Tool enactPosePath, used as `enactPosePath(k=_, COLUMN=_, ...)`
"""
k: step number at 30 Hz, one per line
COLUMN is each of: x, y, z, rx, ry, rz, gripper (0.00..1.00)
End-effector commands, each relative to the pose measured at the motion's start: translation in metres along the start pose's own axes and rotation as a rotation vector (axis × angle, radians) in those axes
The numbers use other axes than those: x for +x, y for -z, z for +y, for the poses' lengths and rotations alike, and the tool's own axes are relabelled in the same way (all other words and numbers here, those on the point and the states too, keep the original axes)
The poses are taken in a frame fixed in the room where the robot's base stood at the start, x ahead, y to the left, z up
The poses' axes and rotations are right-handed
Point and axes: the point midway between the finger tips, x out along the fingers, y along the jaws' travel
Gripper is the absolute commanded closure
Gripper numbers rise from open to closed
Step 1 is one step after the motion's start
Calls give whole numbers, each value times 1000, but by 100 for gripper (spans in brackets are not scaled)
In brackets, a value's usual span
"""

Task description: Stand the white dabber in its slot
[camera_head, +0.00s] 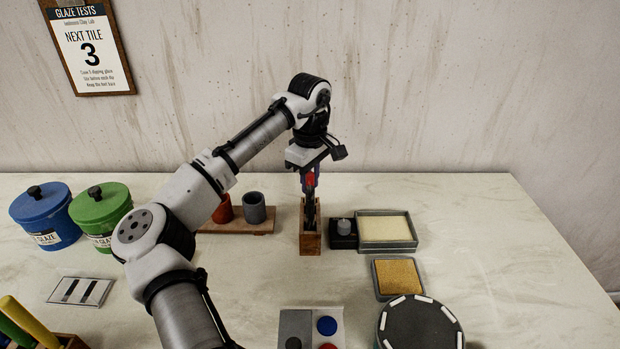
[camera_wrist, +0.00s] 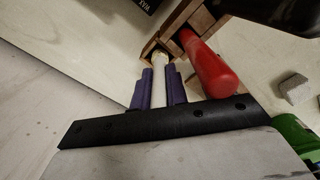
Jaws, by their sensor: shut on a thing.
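The white dabber (camera_wrist: 159,95) shows in the wrist view between the two purple fingers of my gripper (camera_wrist: 160,72), which are shut on it. Its far end is at the open slot of the wooden rack (camera_wrist: 178,20); I cannot tell how deep it reaches. A red dabber (camera_wrist: 207,62) stands in the neighbouring slot, close to the right finger. In the head view my gripper (camera_head: 309,180) is directly above the rack (camera_head: 311,243), with the red dabber (camera_head: 310,180) in front of it. The white dabber is hidden there.
Red and grey cups on a wooden board (camera_head: 262,226) stand left of the rack. A black stand with a grey knob (camera_head: 344,227) and a cream-filled tray (camera_head: 412,246) stand close on its right. A sponge tray (camera_head: 397,274) and round turntable (camera_head: 420,322) lie nearer.

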Motion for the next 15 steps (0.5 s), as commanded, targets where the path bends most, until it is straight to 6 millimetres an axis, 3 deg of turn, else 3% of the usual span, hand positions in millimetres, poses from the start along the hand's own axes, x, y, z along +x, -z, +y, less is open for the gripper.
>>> enactPosePath(k=1, x=16, y=-1, z=-1, rx=0, ry=14, rz=-6, gripper=100)
enactPosePath(k=15, x=28, y=-1, z=-1, rx=0, ry=12, rz=-5, gripper=100)
